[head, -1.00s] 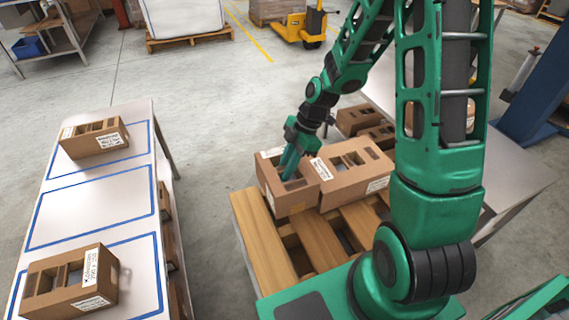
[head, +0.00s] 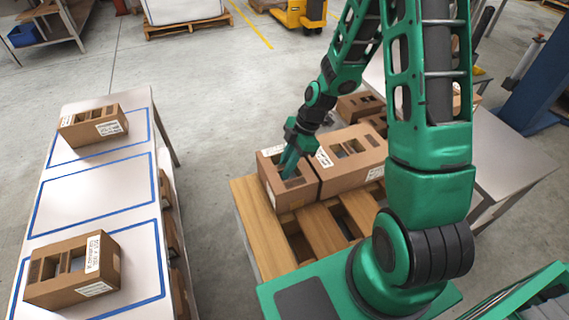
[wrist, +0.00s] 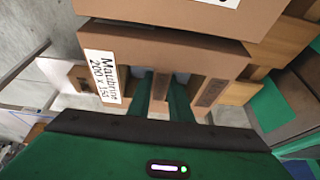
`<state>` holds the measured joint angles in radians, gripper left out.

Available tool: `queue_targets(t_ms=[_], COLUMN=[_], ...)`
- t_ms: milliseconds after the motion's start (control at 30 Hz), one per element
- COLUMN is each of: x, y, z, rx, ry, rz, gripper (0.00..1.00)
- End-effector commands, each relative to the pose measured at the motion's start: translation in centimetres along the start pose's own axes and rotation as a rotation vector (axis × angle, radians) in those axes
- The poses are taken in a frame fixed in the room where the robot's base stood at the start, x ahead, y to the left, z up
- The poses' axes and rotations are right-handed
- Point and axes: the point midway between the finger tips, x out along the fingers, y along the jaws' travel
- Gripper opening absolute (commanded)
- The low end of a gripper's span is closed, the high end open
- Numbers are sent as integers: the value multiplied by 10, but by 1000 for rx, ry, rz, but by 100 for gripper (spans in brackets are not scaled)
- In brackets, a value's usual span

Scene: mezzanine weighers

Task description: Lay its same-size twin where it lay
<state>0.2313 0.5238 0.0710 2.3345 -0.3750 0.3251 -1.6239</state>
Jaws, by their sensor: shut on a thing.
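My gripper (head: 289,164) reaches down into the openings of a brown cardboard box (head: 277,196) at the front left of the wooden pallet (head: 262,245). It is shut on this box; in the wrist view the green fingers go into the slots of the box (wrist: 200,62), beside a label reading roughly "Mautrine 200 x 151". A larger brown box (head: 352,172) stands right beside it on the pallet. The white table (head: 60,210) at left has three blue-outlined areas. A box (head: 93,127) lies in the far area and another box (head: 72,270) in the near one; the middle area is empty.
More boxes (head: 361,105) stand behind the pallet boxes. A grey table (head: 505,160) is at right, beside a blue post (head: 540,95). Bare floor lies between the white table and the pallet. A yellow pallet truck (head: 300,14) stands far back.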

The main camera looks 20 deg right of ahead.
Motion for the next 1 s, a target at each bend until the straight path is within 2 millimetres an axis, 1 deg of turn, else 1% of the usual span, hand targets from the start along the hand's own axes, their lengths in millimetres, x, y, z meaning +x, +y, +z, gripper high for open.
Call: queue_targets(t_ms=[733, 767, 800, 833, 1000], x=[4, 4, 4, 4, 4], y=[0, 0, 0, 0, 0], z=[2, 2, 2, 2, 2], rx=[0, -1, -1, -1, -1], ry=[0, 0, 0, 0, 0], rz=[0, 1, 1, 1, 1], gripper=[0, 23, 33, 40, 40])
